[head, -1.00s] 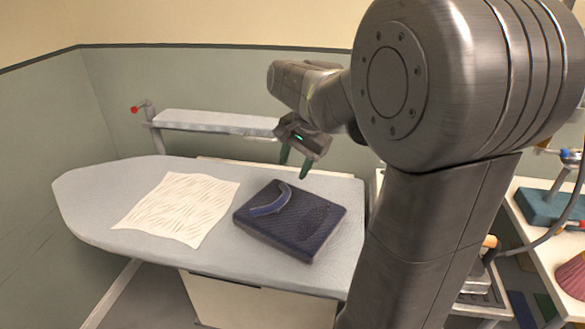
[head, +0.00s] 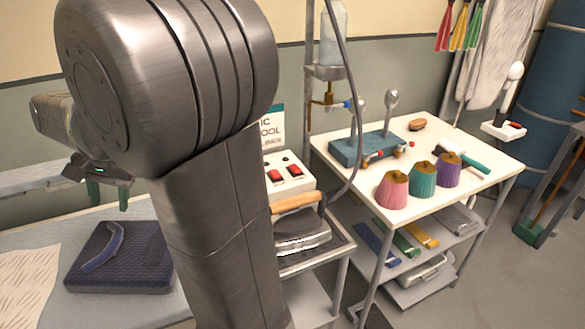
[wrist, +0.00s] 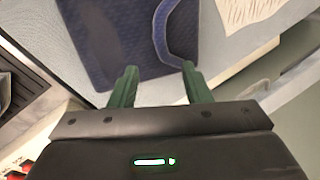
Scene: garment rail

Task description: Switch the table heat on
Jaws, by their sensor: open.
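The control box (head: 290,174) with two red rocker switches (head: 275,176) stands right of my arm in the head view, behind the iron. My arm covers part of its left side. Red parts (wrist: 14,166) show at the lower left corner of the wrist view, cut off by the edge. The grey pressing table (head: 30,232) is at the left. My gripper (head: 108,195) is open and empty, fingers down, above the table by the dark blue pad (head: 135,265). The fingers also show in the wrist view (wrist: 159,75).
An iron (head: 302,230) with a wooden handle rests on a stand beside the box, its hose rising. A white trolley (head: 335,155) holds a teal device and several coloured cones. A blue curved strip (head: 104,246) lies on the pad, and a cream cloth (head: 25,280) lies left.

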